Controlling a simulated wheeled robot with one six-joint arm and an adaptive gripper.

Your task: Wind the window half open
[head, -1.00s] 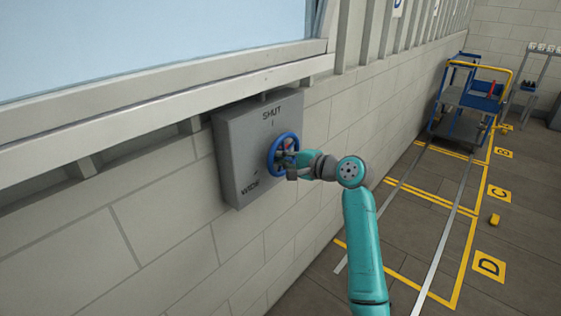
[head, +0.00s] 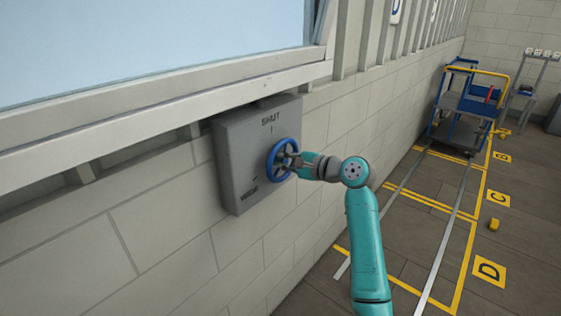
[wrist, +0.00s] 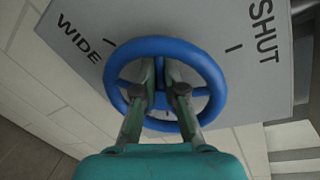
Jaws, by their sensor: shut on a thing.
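A blue spoked handwheel (head: 271,163) is mounted on a grey box (head: 236,150) on the wall, marked SHUT at the top and WIDE at the lower part. My gripper (head: 287,161) reaches the wheel from the right and is shut on it. In the wrist view the wheel (wrist: 113,85) faces me, and the fingers of my gripper (wrist: 163,88) reach in at its middle, closed about a part near the hub. The fingertips' exact contact is partly hidden. The window (head: 150,45) shows above the box as a pale blue pane in a light frame.
A blue trolley with a yellow handle (head: 466,105) stands at the back right on the floor. A small yellow object (head: 494,224) lies between yellow floor markings. The block wall (head: 150,235) runs close beside the box.

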